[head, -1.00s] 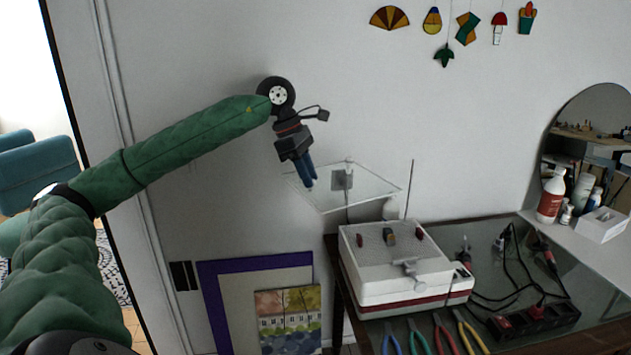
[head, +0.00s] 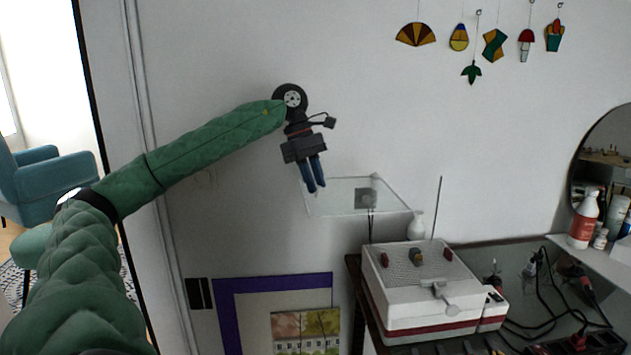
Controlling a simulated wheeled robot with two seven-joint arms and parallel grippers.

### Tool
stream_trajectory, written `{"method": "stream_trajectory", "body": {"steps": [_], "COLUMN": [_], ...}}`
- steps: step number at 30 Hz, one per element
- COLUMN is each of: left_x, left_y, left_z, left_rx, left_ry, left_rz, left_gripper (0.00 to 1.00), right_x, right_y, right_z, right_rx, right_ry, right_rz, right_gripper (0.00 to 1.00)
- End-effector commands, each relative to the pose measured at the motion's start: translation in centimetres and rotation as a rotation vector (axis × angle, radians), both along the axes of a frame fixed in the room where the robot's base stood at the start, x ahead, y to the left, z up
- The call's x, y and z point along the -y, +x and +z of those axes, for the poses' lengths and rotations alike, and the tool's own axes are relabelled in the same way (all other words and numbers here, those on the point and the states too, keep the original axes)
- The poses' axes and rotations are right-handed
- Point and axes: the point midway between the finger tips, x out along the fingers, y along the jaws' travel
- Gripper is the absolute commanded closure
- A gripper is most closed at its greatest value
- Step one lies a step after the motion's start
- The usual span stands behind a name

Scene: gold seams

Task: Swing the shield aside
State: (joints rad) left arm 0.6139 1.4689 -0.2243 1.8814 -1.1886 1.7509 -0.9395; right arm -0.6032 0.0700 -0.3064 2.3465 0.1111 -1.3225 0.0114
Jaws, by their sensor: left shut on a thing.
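The shield (head: 335,203) is a clear, flat panel with pale edges and a grey square fitting. It hangs above and left of the white grinder (head: 405,314), clear of its top. My left gripper (head: 316,189) reaches down from the upper left. Its blue fingers are shut on the shield at its left edge. My right gripper is not in view.
A thin upright rod (head: 437,208) and a white bottle (head: 415,225) stand by the grinder. Cables and a power strip (head: 604,340) lie to the right. A purple-framed picture (head: 228,318) leans at the wall below. Glass ornaments (head: 495,44) hang high on the wall.

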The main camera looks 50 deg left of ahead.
Motion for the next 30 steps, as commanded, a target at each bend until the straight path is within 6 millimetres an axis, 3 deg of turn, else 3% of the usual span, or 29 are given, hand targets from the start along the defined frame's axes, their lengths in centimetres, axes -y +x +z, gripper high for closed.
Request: {"method": "stream_trajectory", "body": {"steps": [2, 3, 6, 17, 30], "left_x": [0.0, 0.0, 0.0, -0.1, -2.0], "left_y": [0.0, 0.0, 0.0, 0.0, -0.3], "left_z": [0.0, 0.0, 0.0, 0.3, 5.1], "left_rx": [0.000, 0.000, 0.000, 0.001, 0.003], "left_ry": [0.001, 0.001, 0.001, 0.000, -0.001], "left_rz": [0.001, 0.001, 0.001, 0.001, 0.001], "left_gripper": [1.00, 0.73, 0.56, 0.56, 0.56], "right_x": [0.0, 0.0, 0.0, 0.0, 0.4], "right_y": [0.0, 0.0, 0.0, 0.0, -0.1], "right_z": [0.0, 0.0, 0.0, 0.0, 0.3], "right_rx": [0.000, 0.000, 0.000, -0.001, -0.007], "right_ry": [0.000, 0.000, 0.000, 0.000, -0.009], "right_rz": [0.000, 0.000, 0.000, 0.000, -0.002], "right_gripper": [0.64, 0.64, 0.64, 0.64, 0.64]}}
